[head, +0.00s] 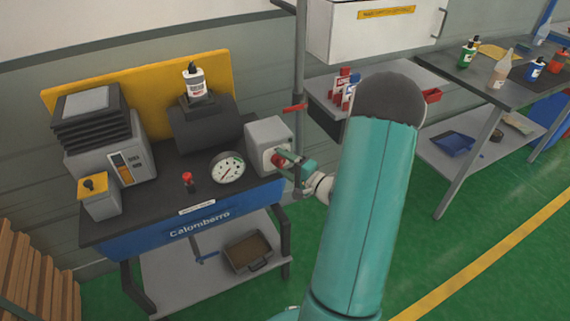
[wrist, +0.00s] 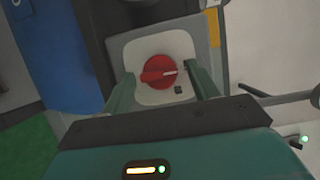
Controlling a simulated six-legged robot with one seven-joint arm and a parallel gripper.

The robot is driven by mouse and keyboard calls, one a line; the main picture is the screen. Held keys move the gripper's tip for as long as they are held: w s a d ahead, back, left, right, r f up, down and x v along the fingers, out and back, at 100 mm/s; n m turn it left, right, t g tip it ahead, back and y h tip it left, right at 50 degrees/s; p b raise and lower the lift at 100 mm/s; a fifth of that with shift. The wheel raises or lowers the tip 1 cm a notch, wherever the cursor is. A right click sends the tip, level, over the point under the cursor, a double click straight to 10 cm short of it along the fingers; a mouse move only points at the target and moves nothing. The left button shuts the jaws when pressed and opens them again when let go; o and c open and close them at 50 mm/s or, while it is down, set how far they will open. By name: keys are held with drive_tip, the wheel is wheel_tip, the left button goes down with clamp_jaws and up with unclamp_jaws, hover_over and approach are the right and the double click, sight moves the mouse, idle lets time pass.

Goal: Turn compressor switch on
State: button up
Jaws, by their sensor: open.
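The compressor switch is a red rotary knob (wrist: 158,72) on a pale plate on the front of a grey box (head: 268,137). In the wrist view a light mark on the knob points right. My gripper (wrist: 163,90) is open, with one finger on each side of the knob and gaps between fingers and knob. I cannot tell how far the fingertips are from the plate. In the head view the red knob (head: 277,160) is partly hidden by my gripper (head: 290,162), which is in front of the box at the right end of the compressor bench.
The bench (head: 140,216) also holds a round gauge (head: 228,167), a small red-topped valve (head: 188,181) and a yellow-topped box (head: 98,197). A red-handled pipe (head: 298,80) rises behind my gripper.

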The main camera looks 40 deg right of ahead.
drive_tip(key=c, duration=1)
drive_tip(key=shift+o, duration=0.2)
drive_tip(key=shift+m, duration=0.4)
drive_tip(key=m, duration=0.1)
drive_tip(key=m+t, duration=0.1)
drive_tip(key=m, duration=0.1)
drive_tip(key=m+t, duration=0.1)
drive_tip(key=shift+f+m, duration=0.25)
drive_tip(key=shift+m, duration=0.05)
drive_tip(key=m+h, duration=0.1)
drive_tip(key=m, duration=0.1)
drive_tip(key=m+t+h, duration=0.1)
drive_tip(key=m, duration=0.2)
drive_tip(key=m+h, duration=0.1)
drive_tip(key=m, duration=0.2)
drive_tip(key=shift+a+f+t, duration=0.15)
drive_tip(key=shift+a+t, duration=0.1)
drive_tip(key=shift+t, duration=0.15)
drive_tip(key=shift+m+h, duration=0.3)
drive_tip(key=shift+h, duration=0.1)
drive_tip(key=o, duration=1)
drive_tip(key=shift+w, duration=0.1)
drive_tip(key=shift+c, duration=0.2)
